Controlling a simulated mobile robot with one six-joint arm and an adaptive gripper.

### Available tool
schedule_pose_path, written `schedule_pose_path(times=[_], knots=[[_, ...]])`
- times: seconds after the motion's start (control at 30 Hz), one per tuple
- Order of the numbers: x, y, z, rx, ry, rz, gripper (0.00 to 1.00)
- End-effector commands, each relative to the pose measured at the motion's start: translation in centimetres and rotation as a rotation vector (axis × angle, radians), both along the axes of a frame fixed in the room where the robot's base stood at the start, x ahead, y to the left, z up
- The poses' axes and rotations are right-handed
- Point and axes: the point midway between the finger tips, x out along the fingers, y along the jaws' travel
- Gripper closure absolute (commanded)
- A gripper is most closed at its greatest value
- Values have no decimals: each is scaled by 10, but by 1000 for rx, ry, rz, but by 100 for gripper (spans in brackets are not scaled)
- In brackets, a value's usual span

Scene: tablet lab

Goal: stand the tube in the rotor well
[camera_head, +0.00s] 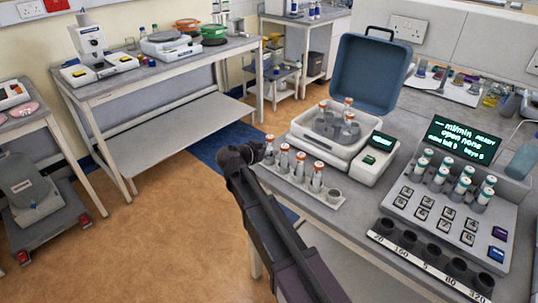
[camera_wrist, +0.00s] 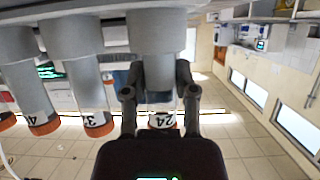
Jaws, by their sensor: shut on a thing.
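My gripper (camera_head: 258,152) is at the left end of the tube rack (camera_head: 338,207) in the head view. In the wrist view, which is upside down, my gripper (camera_wrist: 160,97) is shut on an orange-capped tube (camera_wrist: 162,121) marked 24. The tube is in line with the end well of the rack; I cannot tell if it is lifted. It also shows by the gripper in the head view (camera_head: 269,140). The centrifuge (camera_head: 303,136) stands open behind the rack. Its rotor (camera_head: 335,131) has grey wells and a few orange-capped tubes; which wells are empty is hard to tell.
Several other tubes (camera_head: 299,165) stand in the rack, beside an empty well (camera_head: 333,197) at its right end. The blue lid (camera_head: 368,75) is raised behind the rotor.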

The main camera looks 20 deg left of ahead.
Motion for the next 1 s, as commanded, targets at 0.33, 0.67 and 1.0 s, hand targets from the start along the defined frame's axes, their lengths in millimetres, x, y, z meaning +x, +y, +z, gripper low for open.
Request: schedule_pose_path(times=[0.33, 0.67, 1.0], knots=[[0, 0, -1, 0, 0, 0, 100], [0, 0, -4, 0, 0, 0, 29], [0, 0, -4, 0, 0, 0, 29]])
